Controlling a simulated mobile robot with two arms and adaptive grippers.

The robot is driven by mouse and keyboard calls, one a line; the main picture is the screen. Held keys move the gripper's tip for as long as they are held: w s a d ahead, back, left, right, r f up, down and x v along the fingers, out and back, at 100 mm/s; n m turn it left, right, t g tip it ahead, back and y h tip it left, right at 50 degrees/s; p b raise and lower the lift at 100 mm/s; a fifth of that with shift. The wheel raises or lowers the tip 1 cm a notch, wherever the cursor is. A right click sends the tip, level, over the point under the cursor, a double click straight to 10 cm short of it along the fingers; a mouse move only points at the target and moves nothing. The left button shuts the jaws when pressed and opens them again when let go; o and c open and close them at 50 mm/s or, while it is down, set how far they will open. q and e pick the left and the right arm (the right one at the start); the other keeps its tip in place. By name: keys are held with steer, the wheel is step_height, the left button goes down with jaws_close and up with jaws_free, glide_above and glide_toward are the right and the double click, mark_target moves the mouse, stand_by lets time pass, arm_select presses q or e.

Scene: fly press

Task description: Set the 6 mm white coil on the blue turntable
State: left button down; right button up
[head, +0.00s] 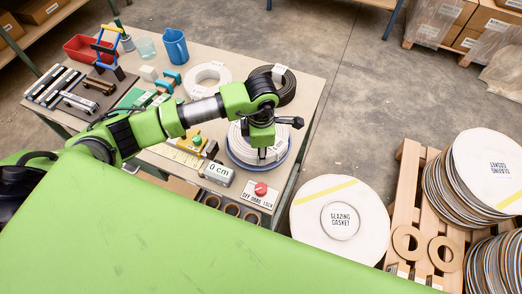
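A white coil (237,148) sits on the round blue turntable (233,163) at the table's right front corner. Another white coil (198,75) with a small label lies further back, beside a black coil (287,93). I cannot read the size on either white coil's label. My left gripper (268,156) points down over the right part of the coil on the turntable. Its fingers reach down to the coil, but I cannot tell whether they are open or shut on it. My arm and gripper hide part of that coil. My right gripper is not in view.
A "0 cm" display (219,174) and a panel with a red knob (261,189) stand in front of the turntable. A blue jug (175,47) and red bin (86,50) stand at the back. A large white disc (306,218) and loaded pallet (409,178) are at right.

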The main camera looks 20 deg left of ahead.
arm_select(q)
steer(key=shift+w+f, duration=0.1)
steer(key=shift+f, duration=0.05)
steer(key=c, duration=1.9)
jaws_free()
steer(key=shift+s+f, duration=0.1)
steer(key=shift+s, duration=0.1)
steer(key=shift+r+p, duration=1.5)
steer(key=shift+r, duration=1.15)
step_height(320, 180, up, 6)
steer(key=p, duration=0.3)
steer(key=shift+f, duration=0.1)
